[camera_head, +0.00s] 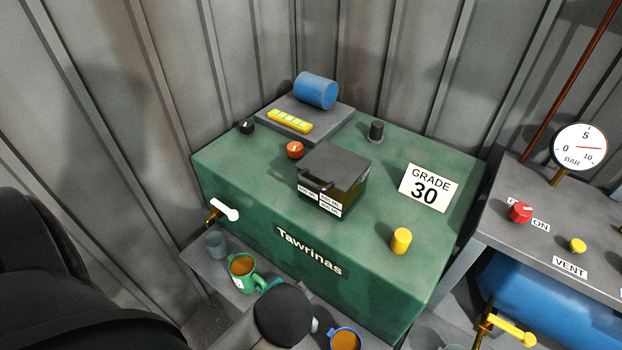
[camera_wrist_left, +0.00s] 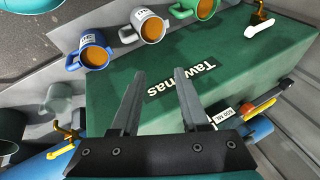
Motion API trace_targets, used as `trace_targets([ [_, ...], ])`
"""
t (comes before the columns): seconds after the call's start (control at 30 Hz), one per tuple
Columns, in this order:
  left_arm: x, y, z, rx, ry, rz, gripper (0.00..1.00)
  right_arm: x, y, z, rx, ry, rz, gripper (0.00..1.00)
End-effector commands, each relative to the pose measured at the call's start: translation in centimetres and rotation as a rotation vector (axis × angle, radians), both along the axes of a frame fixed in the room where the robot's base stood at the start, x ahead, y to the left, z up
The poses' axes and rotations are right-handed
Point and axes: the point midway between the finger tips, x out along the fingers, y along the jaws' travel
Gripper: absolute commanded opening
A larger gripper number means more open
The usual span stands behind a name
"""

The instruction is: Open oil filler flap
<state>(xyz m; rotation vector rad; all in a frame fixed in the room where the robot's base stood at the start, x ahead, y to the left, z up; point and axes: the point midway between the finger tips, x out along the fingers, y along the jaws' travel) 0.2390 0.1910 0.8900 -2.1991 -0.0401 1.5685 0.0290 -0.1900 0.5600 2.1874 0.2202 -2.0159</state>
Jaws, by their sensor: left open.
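The oil filler flap (camera_head: 335,165) is a dark square lid with a bar handle at its front edge. It lies level, closed, on a small labelled box (camera_head: 320,198) on top of the green machine (camera_head: 250,190). My left gripper (camera_wrist_left: 160,72) is open and empty in the left wrist view, its two fingers apart in front of the machine's "Tawrinas" face. A label of the box (camera_wrist_left: 222,114) shows just right of the gripper there; the rest of the box is largely hidden. My right gripper is not in view.
Mugs of brown liquid stand before the machine: green (camera_head: 242,268), blue (camera_head: 345,340) and white (camera_wrist_left: 150,25). A white-handled tap (camera_head: 225,210) juts from its front. Orange (camera_head: 295,149) and yellow (camera_head: 401,240) knobs and a "GRADE 30" sign (camera_head: 428,187) surround the box.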

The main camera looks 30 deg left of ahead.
Motion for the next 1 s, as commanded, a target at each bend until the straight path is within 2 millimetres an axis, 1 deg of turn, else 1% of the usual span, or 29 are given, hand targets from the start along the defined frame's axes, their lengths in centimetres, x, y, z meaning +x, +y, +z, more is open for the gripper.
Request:
trace_targets([
  [0.1, 1.3, 1.0, 1.1, 0.159, -0.033, -0.041, 0.45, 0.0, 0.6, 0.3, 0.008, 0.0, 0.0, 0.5],
  [0.2, 2.7, 1.6, 2.1, 0.323, -0.069, -0.093, 0.45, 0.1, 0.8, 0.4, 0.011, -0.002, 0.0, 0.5],
  [0.3, 4.4, 1.8, 3.5, 0.507, -0.116, -0.161, 0.45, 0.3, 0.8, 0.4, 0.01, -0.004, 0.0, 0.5],
  [0.37, 5.5, 1.6, 4.5, 0.617, -0.147, -0.206, 0.45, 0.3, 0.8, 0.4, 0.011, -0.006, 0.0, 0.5],
  [0.5, 7.5, 0.4, 6.9, 0.843, -0.219, -0.303, 0.45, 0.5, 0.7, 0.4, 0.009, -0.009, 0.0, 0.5],
  [0.6, 8.4, -0.6, 8.4, 0.962, -0.26, -0.353, 0.45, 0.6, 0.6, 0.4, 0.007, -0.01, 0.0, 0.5],
  [0.7, 8.9, -1.4, 9.3, 1.036, -0.289, -0.387, 0.45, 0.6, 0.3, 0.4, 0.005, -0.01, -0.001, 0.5],
  [0.8, 9.3, -1.7, 9.9, 1.074, -0.304, -0.4, 0.45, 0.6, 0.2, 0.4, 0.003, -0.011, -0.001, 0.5],
  [0.87, 9.6, -1.5, 9.9, 1.083, -0.307, -0.404, 0.45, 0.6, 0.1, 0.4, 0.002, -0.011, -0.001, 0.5],
  [1.0, 11.1, -0.3, 9.8, 1.085, -0.308, -0.402, 0.45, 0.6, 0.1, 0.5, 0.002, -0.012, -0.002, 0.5],
])
